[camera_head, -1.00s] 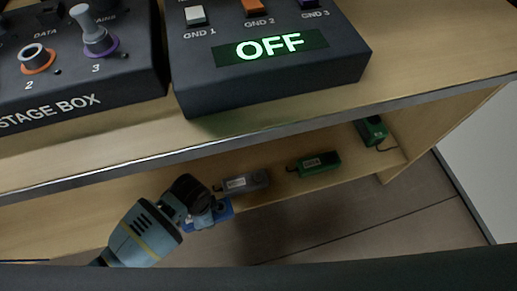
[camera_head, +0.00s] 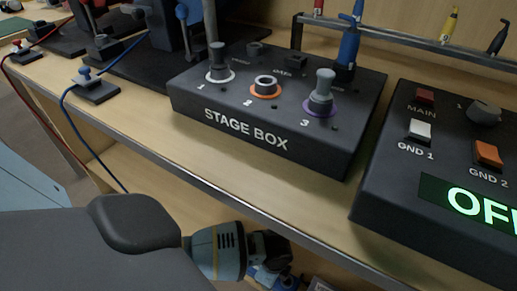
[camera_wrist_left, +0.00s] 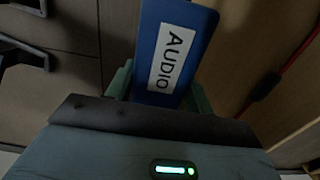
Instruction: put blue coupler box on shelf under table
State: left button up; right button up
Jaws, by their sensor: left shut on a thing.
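The blue coupler box (camera_wrist_left: 178,45), labelled AUDIO, is held between the green fingers of my left gripper (camera_wrist_left: 158,88) in the left wrist view. In the head view, my left gripper (camera_head: 284,268) is low, below the table's front edge, with a bit of the blue box (camera_head: 262,277) showing at it. The shelf under the table (camera_head: 150,180) shows as a pale wood strip below the tabletop (camera_head: 165,120). Whether the box touches the shelf cannot be told. My right gripper is not in view.
A stage box (camera_head: 250,140) and a dark unit with an OFF display (camera_head: 455,195) stand on the tabletop. A blue cable (camera_head: 72,125) and a red cable (camera_head: 30,95) hang over the edge at left. A small labelled box (camera_head: 320,284) shows partly at the bottom.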

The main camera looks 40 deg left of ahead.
pick_arm(q)
jog(key=a, duration=0.2)
jog(key=w+a+b, duration=0.1)
jog(key=a, duration=0.2)
jog(key=w+a+f+b, duration=0.1)
jog(key=a, duration=0.2)
jog(key=shift+w, duration=0.1)
jog(key=shift+w+a, duration=0.15)
jog(key=shift+a, duration=0.35)
jog(key=f+b, duration=0.1)
jog(key=f, duration=0.1)
jog(key=f+b, duration=0.1)
jog(key=shift+w+a+f+b, duration=0.1)
jog(key=shift+a+f+b, duration=0.2)
jog(key=shift+a+f, duration=0.1)
jog(key=shift+r, duration=0.2)
jog(key=shift+f, duration=0.2)
jog(key=o, duration=1.1)
jog(key=shift+o, duration=0.2)
